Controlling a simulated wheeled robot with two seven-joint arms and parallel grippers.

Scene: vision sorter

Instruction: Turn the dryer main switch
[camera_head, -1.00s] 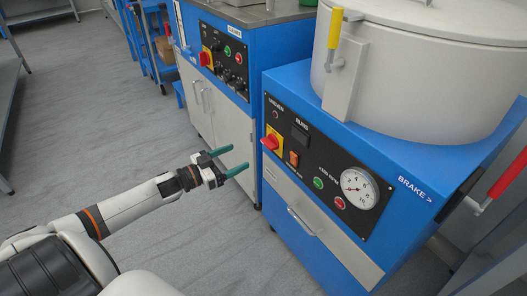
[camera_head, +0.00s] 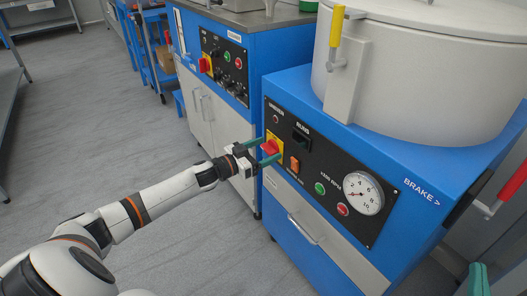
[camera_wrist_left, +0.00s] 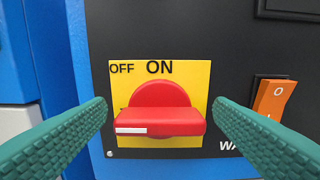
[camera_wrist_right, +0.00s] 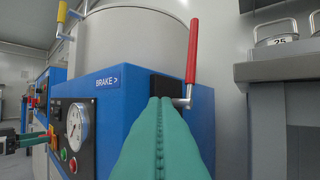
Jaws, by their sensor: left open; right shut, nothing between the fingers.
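The dryer main switch is a red rotary knob on a yellow plate, seen in the head view (camera_head: 271,147) and large in the left wrist view (camera_wrist_left: 160,121). Its grip bar lies horizontal, with a white mark at its left end. OFF is printed at the plate's upper left and ON above the knob. My left gripper (camera_head: 265,152) is open in front of the panel, its green fingers on either side of the knob with gaps showing in the left wrist view. My right gripper (camera_wrist_right: 160,105) is shut and empty, near the dryer's brake side; its green tip (camera_head: 478,280) shows at the head view's lower right.
The dryer panel also has an orange rocker (camera_wrist_left: 273,97), green (camera_head: 320,189) and red (camera_head: 342,209) buttons and a gauge (camera_head: 362,193). A red-handled lever (camera_wrist_right: 193,55) stands by my right gripper. Another blue machine (camera_head: 225,65) with a similar red switch stands behind at left.

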